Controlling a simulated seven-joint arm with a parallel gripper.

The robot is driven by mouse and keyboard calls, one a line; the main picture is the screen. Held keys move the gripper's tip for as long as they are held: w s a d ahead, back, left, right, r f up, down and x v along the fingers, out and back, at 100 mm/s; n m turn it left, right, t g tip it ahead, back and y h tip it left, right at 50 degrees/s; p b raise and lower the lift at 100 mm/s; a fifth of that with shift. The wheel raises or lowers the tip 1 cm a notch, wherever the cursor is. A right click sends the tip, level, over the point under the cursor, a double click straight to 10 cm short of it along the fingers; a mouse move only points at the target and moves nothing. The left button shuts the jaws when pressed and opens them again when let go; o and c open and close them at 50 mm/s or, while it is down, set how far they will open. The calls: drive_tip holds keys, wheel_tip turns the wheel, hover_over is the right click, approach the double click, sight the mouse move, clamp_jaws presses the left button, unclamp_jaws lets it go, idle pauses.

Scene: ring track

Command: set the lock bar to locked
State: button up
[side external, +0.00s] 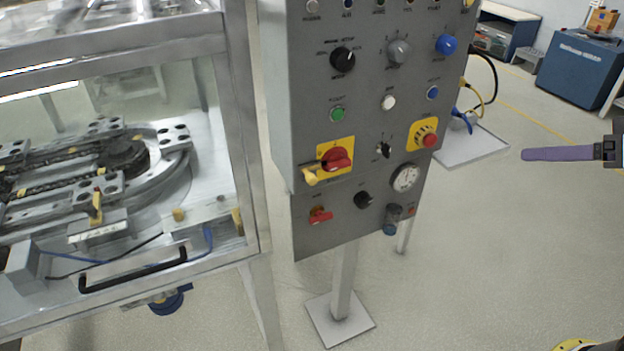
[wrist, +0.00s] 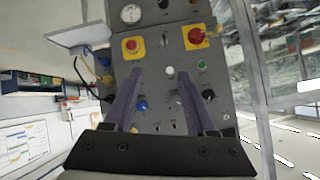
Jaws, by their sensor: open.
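The control panel (side external: 375,120) is grey and upright. A red rotary switch (side external: 337,158) sits on a yellow plate on its lower left. A short yellow bar (side external: 311,177) sticks out at its lower left edge and looks like the lock bar; its setting is too small to read. In the wrist view, which is upside down, the red switch (wrist: 195,36) is at the upper right. My gripper (side external: 526,154) is at the right edge of the side view, well clear of the panel. In the wrist view my gripper (wrist: 161,74) has its purple fingers spread, with nothing between them.
A red emergency button (side external: 428,140) on a yellow plate and a gauge (side external: 405,178) are on the panel's right. A glass-walled machine cabinet (side external: 240,130) with a black handle (side external: 135,272) stands to the left. A small shelf (side external: 470,150) juts out behind the panel. Floor space before my gripper is free.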

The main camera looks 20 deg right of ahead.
drive_tip(key=w+a+r+m+t+h, duration=0.1)
drive_tip(key=w+a+r+m+t, duration=0.15)
drive_tip(key=w, duration=0.45)
drive_tip(key=w+a+r+m+t+h, duration=0.1)
drive_tip(key=w+m+t, duration=0.15)
drive_tip(key=w, duration=0.35)
drive_tip(key=w+a+r+m+t, duration=0.1)
drive_tip(key=w+r+m+t, duration=0.1)
drive_tip(key=w+m, duration=0.35)
drive_tip(key=n+y, duration=0.1)
drive_tip(key=n, duration=0.4)
approach(314, 183)
drive_tip(key=w, duration=1.1)
clamp_jaws()
